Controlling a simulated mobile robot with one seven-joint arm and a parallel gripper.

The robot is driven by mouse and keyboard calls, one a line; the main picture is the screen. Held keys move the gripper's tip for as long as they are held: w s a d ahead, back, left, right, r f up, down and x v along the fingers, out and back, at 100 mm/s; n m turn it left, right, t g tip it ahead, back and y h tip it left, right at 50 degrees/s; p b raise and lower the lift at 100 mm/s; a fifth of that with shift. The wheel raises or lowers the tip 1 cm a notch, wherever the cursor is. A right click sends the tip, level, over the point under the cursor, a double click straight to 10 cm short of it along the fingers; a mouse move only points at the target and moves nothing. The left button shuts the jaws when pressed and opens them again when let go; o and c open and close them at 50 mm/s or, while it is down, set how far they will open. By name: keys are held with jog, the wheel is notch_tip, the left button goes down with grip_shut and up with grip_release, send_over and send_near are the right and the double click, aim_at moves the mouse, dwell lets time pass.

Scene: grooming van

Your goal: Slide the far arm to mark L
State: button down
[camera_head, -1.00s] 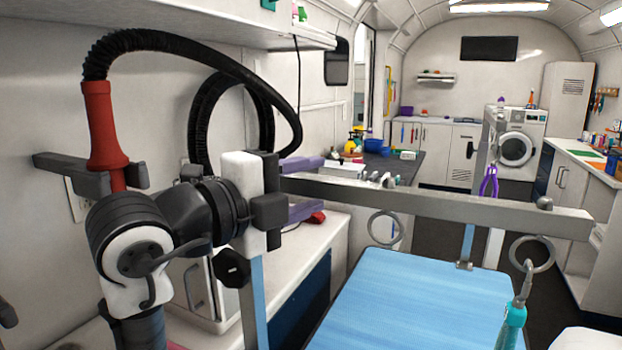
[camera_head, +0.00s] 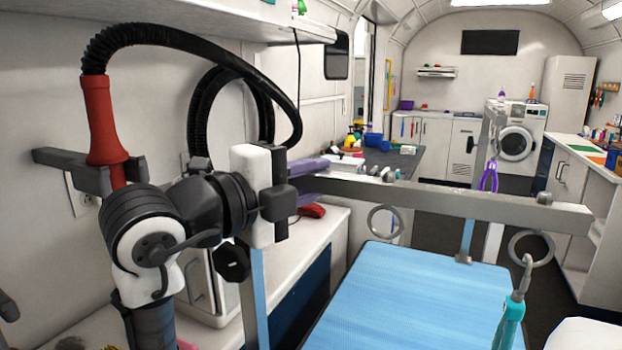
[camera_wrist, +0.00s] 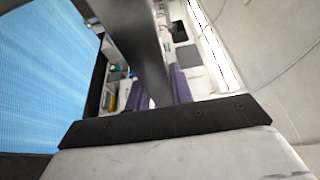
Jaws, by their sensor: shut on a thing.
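A long grey horizontal bar (camera_head: 430,200) crosses above the blue table mat (camera_head: 410,290), with a ring (camera_head: 385,222) and a second ring (camera_head: 531,248) hanging under it. My gripper (camera_head: 309,182) is at the bar's left part, with a purple finger above and one below it. In the wrist view the dark bar (camera_wrist: 142,45) runs between the purple fingers of my gripper (camera_wrist: 158,90), shut on it. The bar's left end is hidden by my wrist. A light blue post (camera_head: 257,300) with a black knob (camera_head: 232,263) stands below my wrist. I cannot make out mark L.
A red handle (camera_head: 103,125) with a black hose is in a wall holder at the left. A counter (camera_head: 425,165) and washing machine (camera_head: 517,143) stand farther back.

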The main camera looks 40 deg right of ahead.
notch_tip(320, 180, up, 25)
jog(key=p, duration=1.4)
jog(key=shift+f+p, duration=0.2)
jog(key=shift+p, duration=0.2)
jog(key=shift+w, duration=0.1)
jog(key=c, duration=1.3)
grip_release()
jog(key=shift+o, duration=0.5)
jog(key=shift+f, duration=0.1)
jog(key=a+b, duration=0.4)
jog(key=a, duration=1)
jog(key=shift+d, duration=0.1)
